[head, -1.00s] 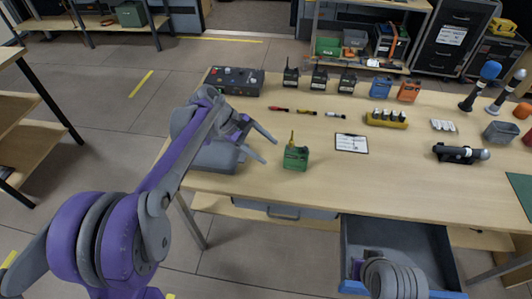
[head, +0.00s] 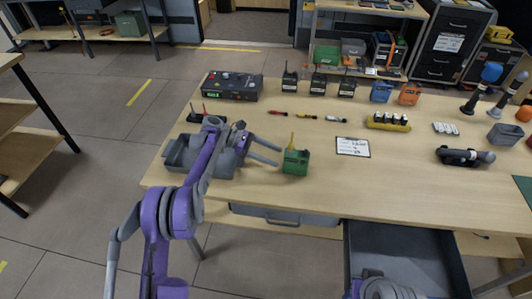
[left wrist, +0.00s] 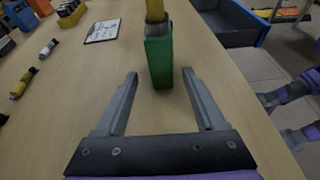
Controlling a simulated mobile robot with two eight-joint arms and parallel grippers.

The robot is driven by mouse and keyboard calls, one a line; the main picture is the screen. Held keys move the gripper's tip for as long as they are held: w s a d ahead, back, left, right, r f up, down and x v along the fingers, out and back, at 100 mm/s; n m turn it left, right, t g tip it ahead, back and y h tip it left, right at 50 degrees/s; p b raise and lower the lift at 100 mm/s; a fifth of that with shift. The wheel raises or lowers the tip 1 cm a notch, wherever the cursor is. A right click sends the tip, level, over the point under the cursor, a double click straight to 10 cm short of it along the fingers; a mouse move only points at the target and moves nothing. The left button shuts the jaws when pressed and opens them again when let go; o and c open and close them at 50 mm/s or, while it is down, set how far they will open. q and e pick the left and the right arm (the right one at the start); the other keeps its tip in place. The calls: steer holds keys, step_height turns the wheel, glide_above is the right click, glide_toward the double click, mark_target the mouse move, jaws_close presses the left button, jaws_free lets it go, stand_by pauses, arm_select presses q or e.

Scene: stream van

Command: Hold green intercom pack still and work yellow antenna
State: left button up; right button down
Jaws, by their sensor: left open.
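The green intercom pack (head: 296,162) stands upright on the table, and its yellow antenna (head: 292,140) sticks up from its top. In the left wrist view the pack (left wrist: 159,62) is just beyond my fingertips, roughly between their lines, and the antenna (left wrist: 155,12) is cut by the top edge. My left gripper (head: 279,156) is open and empty, low over the table to the left of the pack; it also shows in the left wrist view (left wrist: 160,74). My right gripper cannot be made out; only part of my right arm shows at the bottom of the head view.
A grey bin (head: 182,155) stands on the table left of the pack. A clipboard (head: 353,147) lies to its right. An open drawer (head: 395,250) juts out at the front.

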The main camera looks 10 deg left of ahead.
mark_target(291, 163)
arm_select(q)
steer(key=shift+b+x, duration=0.95)
steer(key=shift+x, duration=2.7)
steer(key=shift+c, duration=0.3)
